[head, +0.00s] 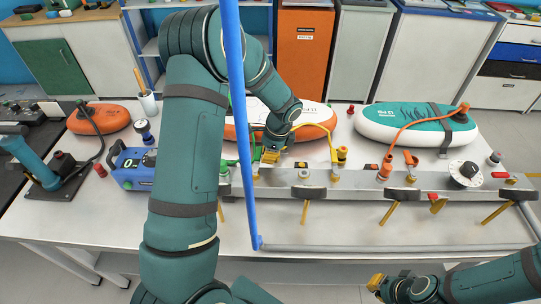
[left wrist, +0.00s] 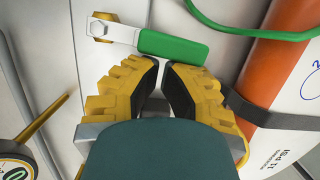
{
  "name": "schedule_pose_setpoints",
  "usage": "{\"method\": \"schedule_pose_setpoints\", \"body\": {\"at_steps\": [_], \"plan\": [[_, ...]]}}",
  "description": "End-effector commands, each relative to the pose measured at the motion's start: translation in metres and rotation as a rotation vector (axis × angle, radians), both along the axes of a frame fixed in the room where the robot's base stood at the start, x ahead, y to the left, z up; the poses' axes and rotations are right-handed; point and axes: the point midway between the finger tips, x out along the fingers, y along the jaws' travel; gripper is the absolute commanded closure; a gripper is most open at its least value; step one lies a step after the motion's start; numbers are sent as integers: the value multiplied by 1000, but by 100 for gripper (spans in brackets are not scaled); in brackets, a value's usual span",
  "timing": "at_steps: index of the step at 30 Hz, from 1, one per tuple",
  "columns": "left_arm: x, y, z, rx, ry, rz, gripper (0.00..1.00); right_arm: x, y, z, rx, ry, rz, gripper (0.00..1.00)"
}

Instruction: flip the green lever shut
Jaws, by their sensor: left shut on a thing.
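The green lever (left wrist: 172,46) shows in the left wrist view, with a green grip on a flat metal arm that runs left to a brass nut. My left gripper (left wrist: 162,64) has its two yellow, dark-padded fingers close together at the lever's grip, shut on it. In the head view my left gripper (head: 272,153) is over the metal manifold rail (head: 335,183), near its left part. I cannot make out the lever there, behind the gripper and arm. My right gripper (head: 376,284) is low at the right, away from the rail; its fingers are not clear.
A blue upright pole (head: 240,120) crosses the view beside my left arm. Inflatable boards lie behind the rail, one orange and white (head: 316,122), one teal and white (head: 415,124). A blue pump box (head: 133,168) stands left. The bench front (head: 110,215) is clear.

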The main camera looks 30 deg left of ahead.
Motion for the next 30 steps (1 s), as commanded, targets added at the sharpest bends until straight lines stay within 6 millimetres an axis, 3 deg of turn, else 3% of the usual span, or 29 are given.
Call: {"method": "schedule_pose_setpoints", "body": {"at_steps": [23, 30], "plan": [[0, 3, 1, 0, 0, 49, 100, 0, 0, 1, 0, -1, 0, 100], [1, -1, 18, 1, -1, 49, 100, 2, -1, 15, 1, -4, -3, 100]]}}
